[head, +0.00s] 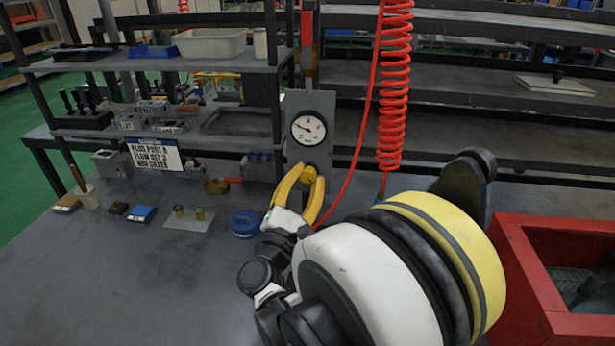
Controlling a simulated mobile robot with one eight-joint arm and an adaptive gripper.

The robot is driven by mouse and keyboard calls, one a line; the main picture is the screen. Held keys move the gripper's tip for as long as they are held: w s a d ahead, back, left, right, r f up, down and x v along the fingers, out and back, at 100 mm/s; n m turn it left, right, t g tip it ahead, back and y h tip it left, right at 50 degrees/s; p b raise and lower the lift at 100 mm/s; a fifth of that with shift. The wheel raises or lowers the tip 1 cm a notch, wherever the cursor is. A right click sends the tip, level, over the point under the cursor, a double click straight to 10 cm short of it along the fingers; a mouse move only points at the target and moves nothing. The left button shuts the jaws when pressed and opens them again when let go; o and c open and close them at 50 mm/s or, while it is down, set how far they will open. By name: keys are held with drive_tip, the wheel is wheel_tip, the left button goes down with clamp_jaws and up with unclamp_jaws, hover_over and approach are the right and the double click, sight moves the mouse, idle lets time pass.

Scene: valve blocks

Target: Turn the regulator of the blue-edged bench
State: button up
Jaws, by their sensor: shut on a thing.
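The regulator stands at the back of the grey bench (190,290), on an upright grey panel (318,100) with a round white pressure gauge (308,128). My arm hides the front right part of the bench. No blue edge shows on the visible part of the bench.
A coiled red air hose (395,90) hangs right of the panel, its thin line passing close to my gripper. A red bin (520,260) stands at the right. The front left bench is clear.

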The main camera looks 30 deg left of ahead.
drive_tip(key=o, duration=1.2)
drive_tip(key=shift+r, duration=0.1)
drive_tip(key=v, duration=1.2)
